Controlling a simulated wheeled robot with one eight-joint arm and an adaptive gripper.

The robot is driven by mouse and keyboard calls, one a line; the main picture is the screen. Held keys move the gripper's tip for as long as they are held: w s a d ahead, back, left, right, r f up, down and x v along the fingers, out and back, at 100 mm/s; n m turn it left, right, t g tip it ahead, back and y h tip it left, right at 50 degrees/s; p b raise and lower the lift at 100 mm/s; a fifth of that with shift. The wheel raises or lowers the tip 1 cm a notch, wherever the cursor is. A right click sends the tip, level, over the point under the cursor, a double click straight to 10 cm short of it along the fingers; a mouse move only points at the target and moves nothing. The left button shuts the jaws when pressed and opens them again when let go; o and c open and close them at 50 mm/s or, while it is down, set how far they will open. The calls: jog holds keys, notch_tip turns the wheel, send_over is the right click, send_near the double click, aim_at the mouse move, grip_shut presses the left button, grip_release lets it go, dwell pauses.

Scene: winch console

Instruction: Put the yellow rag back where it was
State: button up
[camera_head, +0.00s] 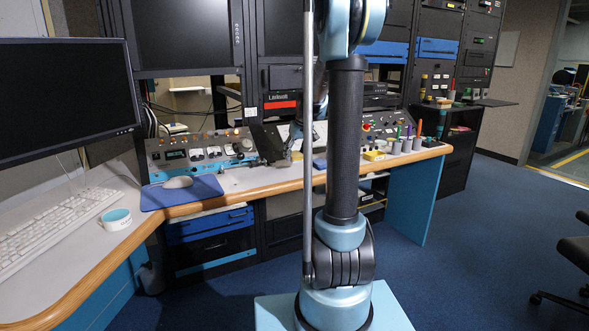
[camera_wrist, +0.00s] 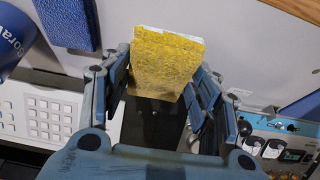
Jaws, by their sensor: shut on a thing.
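My gripper (camera_wrist: 165,75) is shut on the yellow rag (camera_wrist: 167,58), a thick, rough-faced yellow block with a paler edge, in the middle of the wrist view. The rag stands out past the fingertips over the pale desk top. I cannot tell whether it touches the desk. In the head view my gripper (camera_head: 272,150) is low over the desk, in front of the console, partly behind my arm. I cannot make out the held rag there.
A blue block (camera_wrist: 68,22) lies beside the gripper in the wrist view, with a blue mug (camera_wrist: 18,38) farther left. A keypad panel (camera_wrist: 40,115) is below them. Another yellow item (camera_head: 374,155), cups with pens (camera_head: 406,145) and a mouse (camera_head: 178,182) on a blue pad are on the desk.

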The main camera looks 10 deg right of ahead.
aim_at(295, 172)
jog(key=shift+a+f, duration=0.1)
jog(key=shift+f, duration=2.8)
jog(key=o, duration=1)
jog(key=v, duration=1.2)
jog(key=s+a+f+m+g, duration=0.1)
jog(key=s+f, duration=0.1)
jog(key=s, duration=0.9)
jog(key=s+a+f+m, duration=0.1)
jog(key=s+f, duration=0.1)
jog(key=s, duration=0.9)
jog(key=s+f, duration=0.5)
jog(key=s, duration=0.3)
jog(key=s+f+m+g+h, duration=0.1)
jog(key=s+f, duration=0.4)
jog(key=s, duration=0.4)
jog(key=shift+f, duration=0.15)
jog(key=shift+o, duration=0.6)
jog(key=shift+d, duration=0.1)
